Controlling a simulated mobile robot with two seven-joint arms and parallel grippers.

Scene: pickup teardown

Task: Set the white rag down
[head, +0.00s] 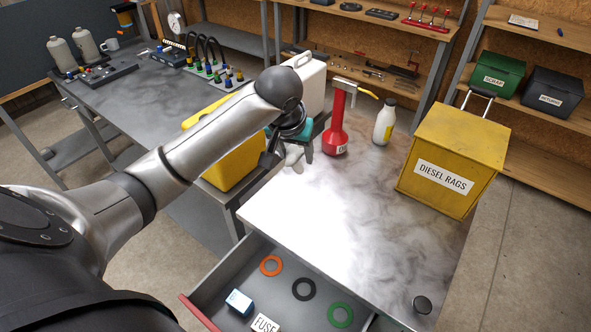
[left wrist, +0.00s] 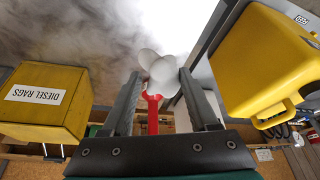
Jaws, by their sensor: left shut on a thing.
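The white rag (head: 294,160) is a small, bunched white cloth under my left gripper (head: 288,150) in the head view. The gripper is shut on it and holds it near the left edge of the grey-white worktop (head: 330,211). In the left wrist view the rag (left wrist: 158,66) sits between the two dark fingertips. I cannot tell whether the rag touches the worktop. My right gripper is not in view.
An open drawer (head: 223,286) holds coloured rings. The worktop's middle is clear.

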